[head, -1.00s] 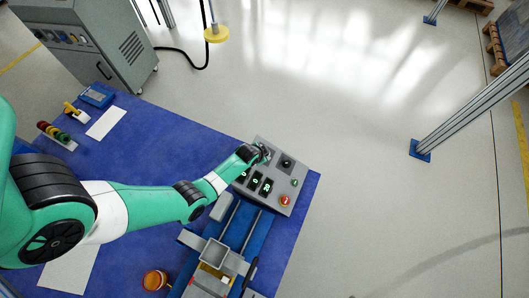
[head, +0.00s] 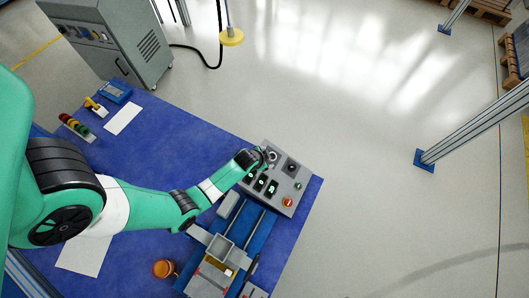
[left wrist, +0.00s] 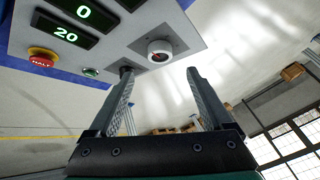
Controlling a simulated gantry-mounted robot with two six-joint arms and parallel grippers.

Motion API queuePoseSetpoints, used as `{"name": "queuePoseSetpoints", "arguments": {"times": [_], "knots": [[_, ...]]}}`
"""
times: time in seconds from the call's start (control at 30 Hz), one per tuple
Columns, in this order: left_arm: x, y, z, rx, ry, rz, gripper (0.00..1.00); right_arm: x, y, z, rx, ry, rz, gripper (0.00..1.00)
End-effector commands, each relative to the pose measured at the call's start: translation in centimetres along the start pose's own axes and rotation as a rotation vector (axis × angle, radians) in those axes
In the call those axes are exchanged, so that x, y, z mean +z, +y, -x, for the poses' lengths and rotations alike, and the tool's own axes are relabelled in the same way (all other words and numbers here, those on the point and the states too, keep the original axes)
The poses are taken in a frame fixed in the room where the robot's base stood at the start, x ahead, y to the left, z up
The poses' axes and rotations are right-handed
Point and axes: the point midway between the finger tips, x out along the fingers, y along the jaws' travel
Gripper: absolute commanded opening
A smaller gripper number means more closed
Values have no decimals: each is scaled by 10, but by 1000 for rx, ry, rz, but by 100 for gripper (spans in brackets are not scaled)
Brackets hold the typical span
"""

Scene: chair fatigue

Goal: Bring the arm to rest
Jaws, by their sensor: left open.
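The left arm reaches from the left across the blue table to a grey control box. My left gripper (head: 266,157) is at the box's upper left corner, by a pale round dial (head: 272,156). In the left wrist view my left gripper (left wrist: 160,76) is open, with nothing between its fingers. The white dial (left wrist: 160,50) shows just beyond the fingertips, between them in the picture; I cannot tell the exact gap. The control box (left wrist: 196,30) also shows a dark knob (left wrist: 125,70) partly behind the left finger. My right gripper is not in view.
The box has a red stop button (head: 288,202), green button (head: 298,186) and lit displays. A rail fixture (head: 240,235) and orange cup (head: 163,269) are near the front. A grey cabinet (head: 115,45) stands behind; open floor is right.

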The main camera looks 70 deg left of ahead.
Motion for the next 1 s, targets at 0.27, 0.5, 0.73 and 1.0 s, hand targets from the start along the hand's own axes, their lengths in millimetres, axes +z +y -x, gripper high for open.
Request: {"name": "queuePoseSetpoints", "arguments": {"times": [0.27,0.5,0.73,1.0], "knots": [[0,0,36,0,-1,0,84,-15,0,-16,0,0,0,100],[1,0,35,0,-1,1,84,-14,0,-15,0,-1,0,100],[0,0,35,0,0,1,84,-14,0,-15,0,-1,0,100],[-46,7,42,5,74,-46,84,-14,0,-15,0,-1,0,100]]}}
